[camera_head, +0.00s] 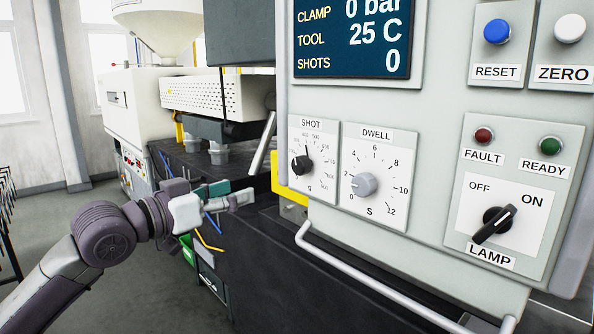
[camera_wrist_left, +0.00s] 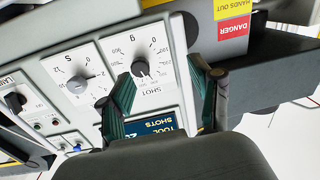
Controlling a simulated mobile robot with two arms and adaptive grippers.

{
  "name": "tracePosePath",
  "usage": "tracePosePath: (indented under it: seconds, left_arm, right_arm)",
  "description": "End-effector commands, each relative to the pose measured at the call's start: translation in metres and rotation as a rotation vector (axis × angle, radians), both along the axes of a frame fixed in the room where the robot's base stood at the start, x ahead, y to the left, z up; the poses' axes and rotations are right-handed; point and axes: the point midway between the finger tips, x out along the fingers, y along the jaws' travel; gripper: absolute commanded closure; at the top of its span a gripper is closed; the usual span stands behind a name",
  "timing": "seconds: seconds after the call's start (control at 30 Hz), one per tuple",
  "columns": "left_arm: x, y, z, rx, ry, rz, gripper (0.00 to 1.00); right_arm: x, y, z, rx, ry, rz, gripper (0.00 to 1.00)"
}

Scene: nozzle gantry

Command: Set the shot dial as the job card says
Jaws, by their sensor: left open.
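The shot dial (camera_head: 302,165) is a small black knob on a white plate marked SHOT and g, at the panel's lower left. Its pointer stands roughly upward; the exact mark is too small to read. My left gripper (camera_head: 235,198) is left of the panel, apart from the dial. In the left wrist view, the open green-padded fingers (camera_wrist_left: 160,72) are spread, with the shot dial (camera_wrist_left: 140,68) showing upside down beyond them, nearer the left finger. No job card shows in either view.
The grey dwell dial (camera_head: 364,185) is right of the shot dial. A rail (camera_head: 360,275) runs below them. The lamp switch (camera_head: 494,224) and the reset button (camera_head: 497,32) are farther right. The display (camera_head: 350,40) reads 0 bar, 25 C, 0 shots. A yellow guard edge (camera_head: 287,207) flanks the panel.

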Motion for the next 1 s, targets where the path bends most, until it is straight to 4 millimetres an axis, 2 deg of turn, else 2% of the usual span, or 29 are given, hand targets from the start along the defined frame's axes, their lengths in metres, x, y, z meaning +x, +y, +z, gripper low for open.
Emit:
tracePosePath:
  seconds: [0.03,0.1,0.23,0.37,0.8,1.0]
  left_arm:
    - [-0.016,-0.007,0.015,0.015,-0.022,-0.03,0.36]
    - [-0.031,-0.014,0.025,0.027,-0.031,-0.059,0.36]
    - [-0.036,-0.022,0.032,0.032,-0.035,-0.078,0.36]
    - [-0.024,-0.035,0.034,0.029,-0.034,-0.08,0.36]
    - [0.039,-0.098,0.035,0.029,-0.036,-0.077,0.36]
    - [0.055,-0.112,0.033,0.029,-0.035,-0.075,0.36]
  right_arm:
    - [0.0,-0.001,-0.002,-0.001,0.0,0.0,1.0]
    - [0.0,-0.001,-0.002,-0.001,0.0,0.001,1.0]
    - [0.0,-0.002,0.001,-0.003,0.0,0.001,1.0]
    - [0.0,-0.003,0.009,-0.003,0.0,0.002,1.0]
    - [0.0,-0.003,0.042,-0.003,0.0,0.002,1.0]
    - [0.0,-0.002,0.049,-0.003,0.0,0.002,1.0]
